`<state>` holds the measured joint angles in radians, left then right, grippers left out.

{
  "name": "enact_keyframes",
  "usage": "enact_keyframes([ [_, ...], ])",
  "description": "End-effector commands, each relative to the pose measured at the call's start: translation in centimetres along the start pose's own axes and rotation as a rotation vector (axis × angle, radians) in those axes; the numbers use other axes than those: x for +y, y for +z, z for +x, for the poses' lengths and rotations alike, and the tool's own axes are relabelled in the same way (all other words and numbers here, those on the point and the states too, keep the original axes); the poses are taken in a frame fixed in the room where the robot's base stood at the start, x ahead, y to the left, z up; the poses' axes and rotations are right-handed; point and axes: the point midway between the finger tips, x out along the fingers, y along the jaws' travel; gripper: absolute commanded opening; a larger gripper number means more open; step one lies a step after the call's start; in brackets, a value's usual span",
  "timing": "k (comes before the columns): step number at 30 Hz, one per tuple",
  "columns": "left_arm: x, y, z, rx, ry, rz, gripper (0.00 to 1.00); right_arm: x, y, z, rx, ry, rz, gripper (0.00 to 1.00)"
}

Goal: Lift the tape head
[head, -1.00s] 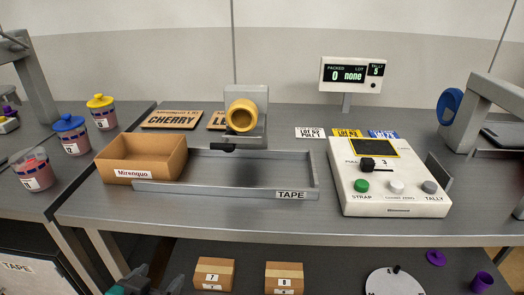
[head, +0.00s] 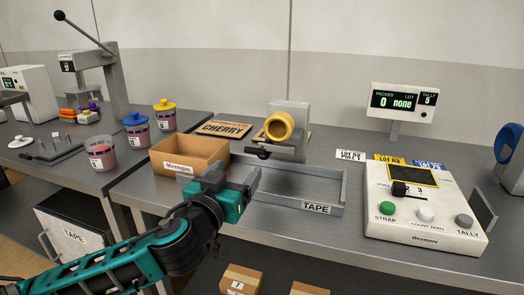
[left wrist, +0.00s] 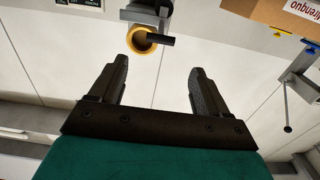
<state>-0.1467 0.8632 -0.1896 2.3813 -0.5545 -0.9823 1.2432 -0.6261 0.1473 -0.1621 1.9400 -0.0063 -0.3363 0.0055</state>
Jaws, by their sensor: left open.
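The tape head is a grey block (head: 290,112) with a yellow tape roll (head: 279,127) on its front and a black handle (head: 257,152) low at its front left. It stands at the back of the grey TAPE tray (head: 318,207). In the left wrist view the yellow roll (left wrist: 142,40) appears beyond the fingers, with the picture upside down. My left gripper (head: 234,180) is open and empty, in front of the cardboard box and the tray's left end, nearer than the handle and apart from it. Its two fingers (left wrist: 157,70) show spread. My right gripper is out of view.
A white control panel (head: 440,228) with buttons stands at right, below a display (head: 402,101). Lidded jars (head: 136,137) stand at left. The tray's middle is clear.

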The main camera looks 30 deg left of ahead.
Motion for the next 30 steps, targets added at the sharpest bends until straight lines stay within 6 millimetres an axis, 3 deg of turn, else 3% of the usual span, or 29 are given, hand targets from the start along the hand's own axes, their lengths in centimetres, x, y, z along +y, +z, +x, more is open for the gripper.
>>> enact_keyframes([
  [18, 0.0, -0.2, 9.4, 0.0, -0.001, 0.002, 0.77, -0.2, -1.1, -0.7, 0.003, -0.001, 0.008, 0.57],
  [24, 0.0, 0.0, 11.2, -0.001, 0.0, 0.0, 0.77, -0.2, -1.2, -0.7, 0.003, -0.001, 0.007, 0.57],
  [30, 0.1, 0.1, 11.8, -0.002, 0.002, 0.001, 0.77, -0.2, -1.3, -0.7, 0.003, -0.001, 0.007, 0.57],
])
